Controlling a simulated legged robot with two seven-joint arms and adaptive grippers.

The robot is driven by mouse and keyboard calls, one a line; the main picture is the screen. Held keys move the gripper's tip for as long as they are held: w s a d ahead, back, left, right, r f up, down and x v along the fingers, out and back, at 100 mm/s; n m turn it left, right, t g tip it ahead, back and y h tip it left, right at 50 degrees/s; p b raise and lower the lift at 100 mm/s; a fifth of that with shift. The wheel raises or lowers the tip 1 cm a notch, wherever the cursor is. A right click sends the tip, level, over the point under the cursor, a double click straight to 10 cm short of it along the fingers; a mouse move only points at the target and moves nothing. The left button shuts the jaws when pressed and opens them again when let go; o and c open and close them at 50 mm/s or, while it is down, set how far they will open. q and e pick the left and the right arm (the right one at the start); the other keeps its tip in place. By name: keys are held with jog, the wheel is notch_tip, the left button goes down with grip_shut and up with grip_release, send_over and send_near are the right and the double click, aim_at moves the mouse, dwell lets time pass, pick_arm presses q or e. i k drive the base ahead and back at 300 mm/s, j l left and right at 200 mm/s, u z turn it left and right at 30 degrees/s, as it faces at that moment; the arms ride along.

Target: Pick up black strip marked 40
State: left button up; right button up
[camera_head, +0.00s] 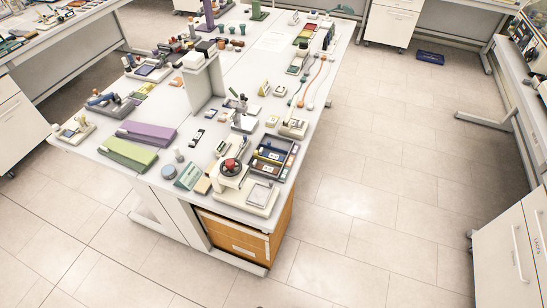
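Small black-and-white pieces (197,137) lie on the white bench (172,97), left of the middle of its near half. Another small dark piece lies close by, up and to the right of them. A dark tray (251,166) with compartments stands near the bench's right edge and holds small pieces, some dark. No marking 40 can be read at this size, so I cannot tell which piece is the black strip. Neither of my grippers shows in the head view.
A green block (127,153) and a purple block (146,133) lie at the bench's left. A device with a red-and-black top (231,167) stands at the near end. A white column (203,82) rises mid-bench. The floor (375,190) right of the bench is clear.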

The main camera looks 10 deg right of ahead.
aim_at(193, 144)
jog(key=j+z, duration=0.3)
jog(key=z, duration=0.2)
jog(key=i+j+z, duration=0.1)
jog(key=j+z, duration=0.55)
jog(key=z, duration=0.3)
